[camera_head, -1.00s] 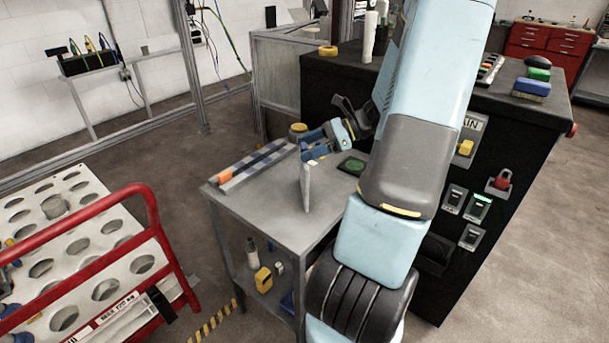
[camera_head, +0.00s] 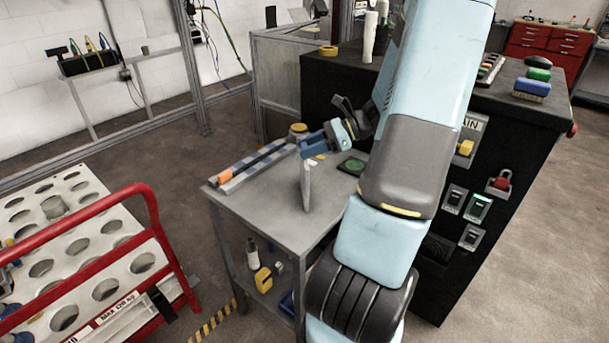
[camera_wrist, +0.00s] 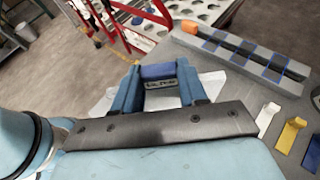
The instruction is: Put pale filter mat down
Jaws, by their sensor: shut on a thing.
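The pale filter mat (camera_head: 307,187) is a thin, pale panel hanging upright, edge-on, over the grey trolley top (camera_head: 270,214) in the head view. My gripper (camera_head: 311,151) is shut on its upper edge. In the wrist view my gripper (camera_wrist: 158,82) has its blue jaws around a blue labelled piece, and the pale mat (camera_wrist: 208,84) shows on both sides behind them. The mat's lower edge is close to the trolley top; I cannot tell whether it touches.
A grey rail with blue and orange blocks (camera_head: 255,163) lies along the trolley's left edge. A green round piece (camera_head: 352,165) lies at the right, beside the black cabinet (camera_head: 322,100). A red-railed rack (camera_head: 90,222) stands at left. The front trolley top is clear.

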